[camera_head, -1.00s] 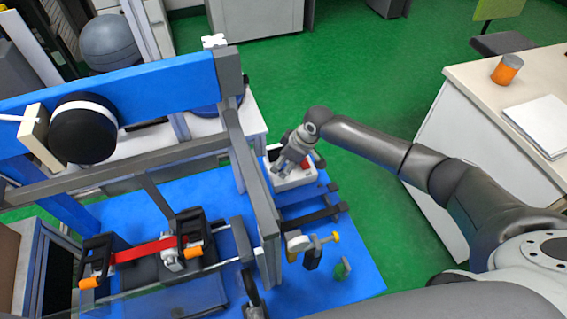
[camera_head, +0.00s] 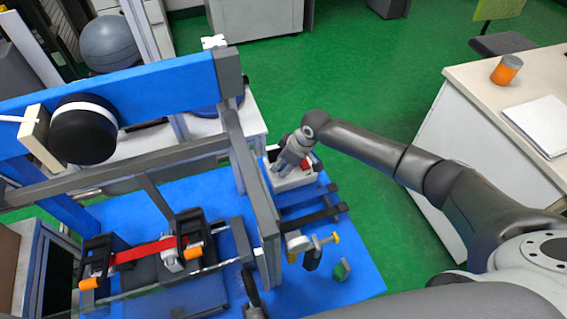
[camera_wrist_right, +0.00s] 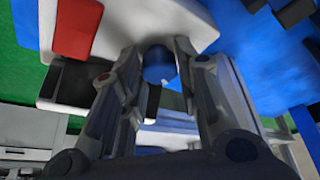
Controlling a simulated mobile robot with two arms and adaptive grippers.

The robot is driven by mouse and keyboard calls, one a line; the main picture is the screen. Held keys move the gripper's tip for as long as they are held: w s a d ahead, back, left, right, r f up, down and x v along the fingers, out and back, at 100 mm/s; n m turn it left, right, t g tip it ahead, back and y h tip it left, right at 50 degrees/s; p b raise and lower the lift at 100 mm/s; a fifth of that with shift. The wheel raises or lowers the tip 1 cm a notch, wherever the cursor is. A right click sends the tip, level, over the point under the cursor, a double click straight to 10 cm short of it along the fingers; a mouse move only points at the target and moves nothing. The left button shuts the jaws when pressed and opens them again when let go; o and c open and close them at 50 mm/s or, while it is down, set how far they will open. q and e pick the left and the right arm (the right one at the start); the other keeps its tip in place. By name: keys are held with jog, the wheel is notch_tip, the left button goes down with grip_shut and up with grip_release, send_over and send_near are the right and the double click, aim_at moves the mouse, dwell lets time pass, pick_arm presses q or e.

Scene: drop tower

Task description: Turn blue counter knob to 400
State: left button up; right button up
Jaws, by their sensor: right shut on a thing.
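The white counter box (camera_head: 291,180) stands on the blue base near the tower's right post. My right gripper (camera_head: 280,167) reaches down to it from the right arm. In the right wrist view the blue counter knob (camera_wrist_right: 158,66) sits between the two fingertips of my right gripper (camera_wrist_right: 160,58), which are shut on it. A small white mark shows on the knob. A red part (camera_wrist_right: 76,27) of the counter lies beside it. The counter's number scale cannot be read. My left gripper is not in view.
The grey and blue tower frame (camera_head: 250,170) rises just left of the counter. A clamp with a yellow knob (camera_head: 335,237) and a green piece (camera_head: 341,270) sit in front. A white desk (camera_head: 530,85) with an orange can (camera_head: 506,70) stands at right.

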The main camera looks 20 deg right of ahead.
jog(key=shift+s+r+m+p, duration=0.15)
jog(key=shift+m+p, duration=0.15)
jog(key=shift+p, duration=0.3)
jog(key=m+p, duration=0.2)
jog(key=m+h+p, duration=0.1)
jog(key=p, duration=0.2)
jog(key=m+t+h+p, duration=0.1)
jog(key=m+p, duration=0.1)
jog(key=shift+a+r+m, duration=0.1)
jog(key=shift+a+m, duration=0.15)
jog(key=shift+m, duration=0.05)
jog(key=m+h+p, duration=0.1)
jog(key=m+p, duration=0.1)
jog(key=shift+m, duration=0.3)
jog(key=shift+f+m+h+p, duration=0.25)
jog(key=shift+m+h+p, duration=0.35)
jog(key=shift+m, duration=0.8)
jog(key=o, duration=1)
